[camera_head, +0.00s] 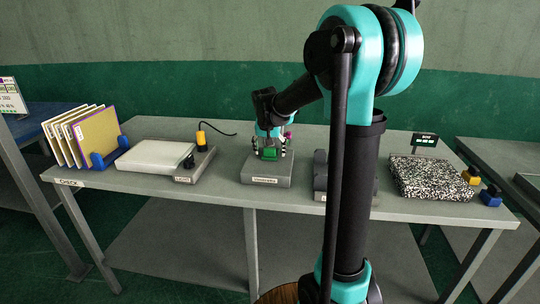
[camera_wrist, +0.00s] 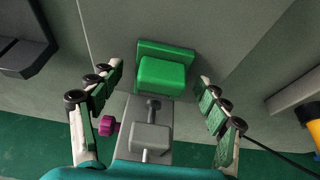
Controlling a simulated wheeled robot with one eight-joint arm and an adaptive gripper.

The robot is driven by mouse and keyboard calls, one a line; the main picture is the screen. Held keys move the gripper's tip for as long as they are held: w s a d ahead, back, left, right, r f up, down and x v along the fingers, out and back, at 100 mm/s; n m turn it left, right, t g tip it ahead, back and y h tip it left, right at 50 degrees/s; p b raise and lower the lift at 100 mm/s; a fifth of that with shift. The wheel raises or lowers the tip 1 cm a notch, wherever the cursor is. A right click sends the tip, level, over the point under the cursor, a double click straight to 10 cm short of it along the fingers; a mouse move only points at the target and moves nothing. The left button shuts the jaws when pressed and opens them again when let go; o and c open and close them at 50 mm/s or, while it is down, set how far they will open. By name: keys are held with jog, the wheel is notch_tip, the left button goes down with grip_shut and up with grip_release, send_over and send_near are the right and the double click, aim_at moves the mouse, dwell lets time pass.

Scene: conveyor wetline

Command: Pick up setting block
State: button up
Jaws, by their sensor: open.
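The setting block looks to be the green block (camera_wrist: 163,73), a stepped piece with a raised back edge, seen ahead of and between my fingers in the wrist view. In the head view the green block (camera_head: 269,154) shows at the front of a grey labelled base (camera_head: 267,173) in the middle of the table. My gripper (camera_wrist: 160,88) is open, with one finger on each side of the block and gaps between. Its fingers (camera_head: 269,148) hang over the base in the head view. A grey stand with a magenta knob (camera_wrist: 110,128) lies between the fingers, below the block in the picture.
On the table (camera_head: 225,190), upright boards (camera_head: 97,137) and a white slab (camera_head: 155,156) stand left. A yellow-handled tool (camera_head: 201,138) with a black cord is left of the base. A speckled slab (camera_head: 430,178) and small yellow and blue blocks (camera_head: 490,195) are right.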

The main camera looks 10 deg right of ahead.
jog(key=c, duration=1.3)
jog(key=shift+r, duration=0.1)
